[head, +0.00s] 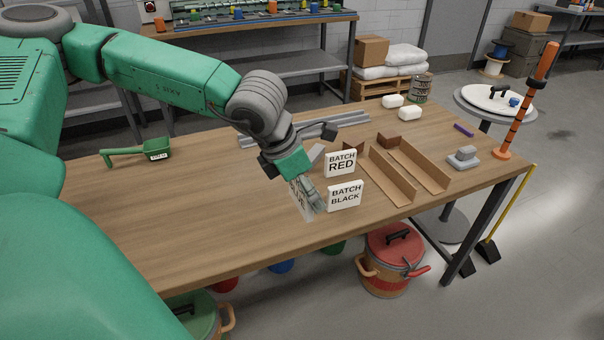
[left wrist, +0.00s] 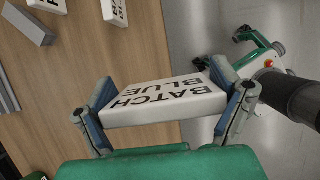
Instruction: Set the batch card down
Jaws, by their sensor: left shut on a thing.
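My left gripper (head: 309,196) is shut on a white card marked BATCH BLUE (left wrist: 160,99), with one finger on each end. In the head view the blue card (head: 299,200) is partly hidden by the gripper and hangs tilted near the front of the wooden table (head: 200,220). In the left wrist view it overlaps the table's edge and the floor. I cannot tell whether it touches the tabletop. Standing cards marked BATCH RED (head: 340,162) and BATCH BLACK (head: 345,196) are just right of the gripper. My right gripper is not in view.
Brown angled channels (head: 390,176) lie right of the cards, and grey bars (head: 330,125) lie behind. A green scoop (head: 145,152) lies at the left. A red-lidded drum (head: 392,252) stands on the floor in front. The table's left middle is clear.

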